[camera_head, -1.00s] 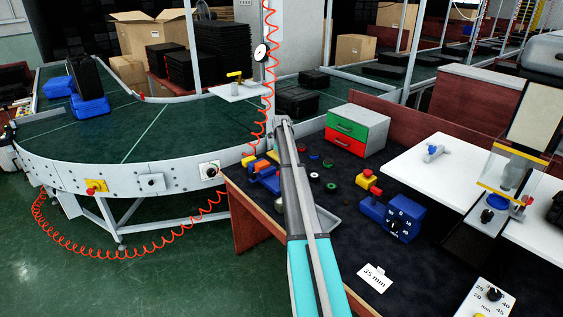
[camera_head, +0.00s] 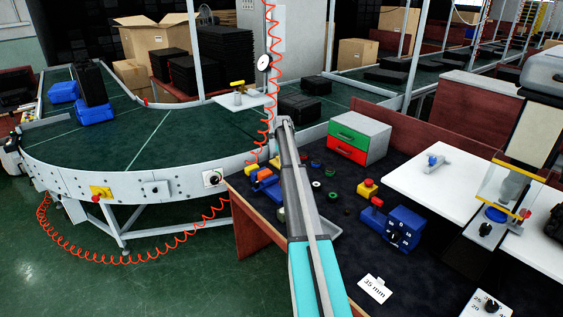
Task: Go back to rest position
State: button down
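My arm, grey with a turquoise section, rises from the bottom middle of the head view and reaches over the dark workbench (camera_head: 400,265). Its far end is near the left side of the green and red drawer box (camera_head: 359,136). I cannot make out the gripper's fingers, and nothing held can be seen. The arm hides part of a grey tray (camera_head: 327,230) on the bench.
The curved green conveyor (camera_head: 140,135) fills the left, with blue bins (camera_head: 94,113) on it. A blue block with dials (camera_head: 403,228) and a red-topped yellow button (camera_head: 367,187) stand right of my arm. A white board (camera_head: 440,185) lies farther right. A coiled red hose (camera_head: 275,60) hangs behind.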

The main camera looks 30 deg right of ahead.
dwell(0.3)
jog(key=s+a+n, duration=0.6)
jog(key=a, duration=0.5)
jog(key=s+a+n, duration=0.6)
jog(key=a, duration=0.4)
jog(key=s+a+n, duration=0.5)
jog(key=a+n, duration=0.1)
jog(key=a, duration=0.5)
jog(key=s+a+n, duration=0.8)
jog(key=s+a, duration=0.1)
jog(key=s, duration=0.3)
jog(key=s+a+n, duration=0.9)
jog(key=s, duration=0.2)
jog(key=shift+s+a, duration=0.15)
jog(key=shift+s, duration=0.2)
